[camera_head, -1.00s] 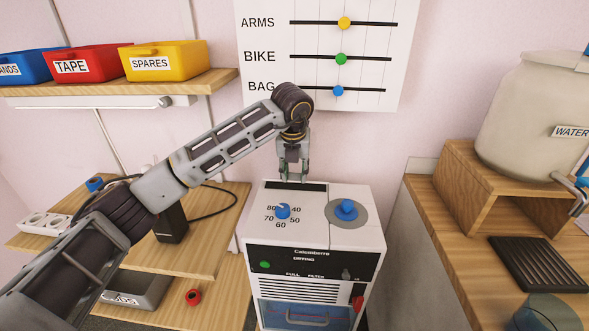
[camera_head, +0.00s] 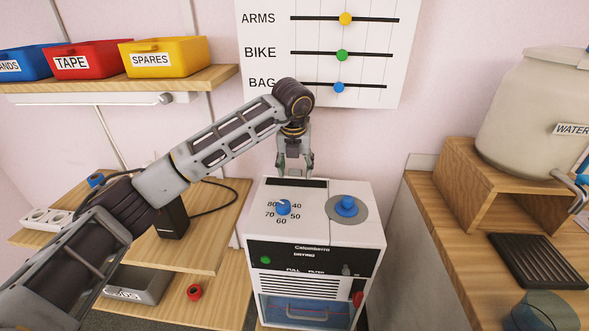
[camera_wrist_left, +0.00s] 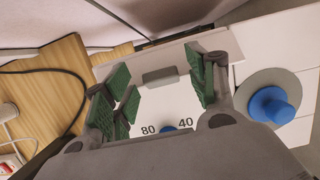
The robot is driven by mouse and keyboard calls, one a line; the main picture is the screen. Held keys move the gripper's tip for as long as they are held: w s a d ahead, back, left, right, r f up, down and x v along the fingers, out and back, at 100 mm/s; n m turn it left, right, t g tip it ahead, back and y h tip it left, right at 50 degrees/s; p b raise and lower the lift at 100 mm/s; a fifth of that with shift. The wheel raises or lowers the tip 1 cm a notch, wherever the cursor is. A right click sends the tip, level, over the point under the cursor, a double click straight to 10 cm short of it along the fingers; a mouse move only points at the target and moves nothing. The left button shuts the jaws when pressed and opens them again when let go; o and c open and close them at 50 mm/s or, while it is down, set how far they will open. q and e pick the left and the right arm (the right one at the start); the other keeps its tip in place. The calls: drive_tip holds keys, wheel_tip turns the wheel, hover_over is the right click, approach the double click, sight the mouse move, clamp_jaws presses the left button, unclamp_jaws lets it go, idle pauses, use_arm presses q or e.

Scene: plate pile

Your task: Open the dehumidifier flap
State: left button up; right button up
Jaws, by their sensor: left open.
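The white dehumidifier (camera_head: 318,228) stands on the floor between the wooden shelf and the right counter. Its top has a blue dial (camera_head: 283,207) with numbers, a blue knob (camera_head: 347,206) on a grey disc, and a dark slot (camera_head: 297,183) at the rear. In the left wrist view a grey tab (camera_wrist_left: 160,75) sits on the white top panel, between my fingers in the picture. I cannot tell where the flap's edges run. My left gripper (camera_head: 295,174) is open and empty, pointing down over the rear slot. Its green pads (camera_wrist_left: 155,95) stand apart. My right gripper is out of view.
A wooden shelf (camera_head: 215,250) with a black block (camera_head: 172,220) and cable is on the left. A counter (camera_head: 440,215) with a water container (camera_head: 525,110) and a dark ribbed tray (camera_head: 540,262) is on the right. A slider board (camera_head: 345,55) hangs behind my gripper.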

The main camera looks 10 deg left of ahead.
sight(295, 174)
use_arm(q)
drive_tip(key=shift+v, duration=1.55)
drive_tip(key=shift+s, duration=6)
drive_tip(key=shift+c, duration=0.2)
